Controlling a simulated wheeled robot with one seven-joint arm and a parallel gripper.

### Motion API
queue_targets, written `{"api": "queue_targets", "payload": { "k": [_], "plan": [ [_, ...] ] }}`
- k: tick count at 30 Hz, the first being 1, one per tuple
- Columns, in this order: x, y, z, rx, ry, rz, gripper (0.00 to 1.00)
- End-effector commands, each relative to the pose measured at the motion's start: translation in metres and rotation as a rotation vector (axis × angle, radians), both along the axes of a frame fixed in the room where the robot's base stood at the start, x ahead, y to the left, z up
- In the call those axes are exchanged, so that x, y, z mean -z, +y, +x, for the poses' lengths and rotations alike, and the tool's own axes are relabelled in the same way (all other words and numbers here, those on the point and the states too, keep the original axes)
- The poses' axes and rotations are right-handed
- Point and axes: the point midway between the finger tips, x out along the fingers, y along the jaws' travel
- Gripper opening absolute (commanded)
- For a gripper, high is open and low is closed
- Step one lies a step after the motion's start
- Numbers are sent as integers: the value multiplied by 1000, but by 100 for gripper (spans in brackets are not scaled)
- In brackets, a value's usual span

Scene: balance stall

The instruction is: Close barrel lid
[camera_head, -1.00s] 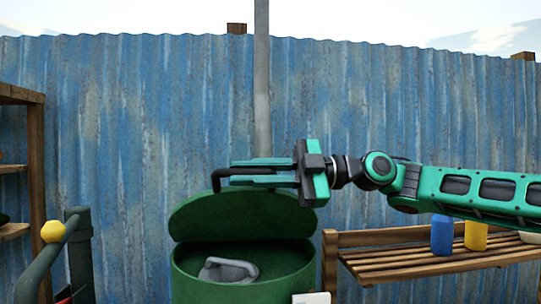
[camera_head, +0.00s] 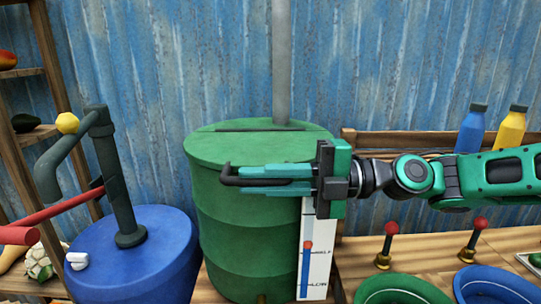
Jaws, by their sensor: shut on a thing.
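The green barrel (camera_head: 242,232) stands upright in the middle of the view. Its green lid (camera_head: 235,145) lies flat across the top, so the inside is hidden. A dark bent handle (camera_head: 228,172) sits at the lid's front edge. My gripper (camera_head: 250,177) reaches in from the right, level with the lid's front edge, with its teal fingers pointing left and shut on the handle.
A blue drum (camera_head: 165,255) with a dark pipe and red lever (camera_head: 65,218) stands at the left. A wooden bench with a blue bottle (camera_head: 471,132) and a yellow bottle (camera_head: 511,130) is behind my arm. A green bowl (camera_head: 400,290) and blue bowl (camera_head: 495,285) are front right.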

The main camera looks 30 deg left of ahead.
Motion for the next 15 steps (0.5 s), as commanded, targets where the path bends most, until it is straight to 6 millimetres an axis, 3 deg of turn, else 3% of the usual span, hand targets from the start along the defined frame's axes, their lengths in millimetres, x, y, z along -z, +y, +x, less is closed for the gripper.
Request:
{"api": "queue_targets", "payload": {
  "k": [15],
  "plan": [
    [16,2,-3,-8,7,-10,0]
  ]
}}
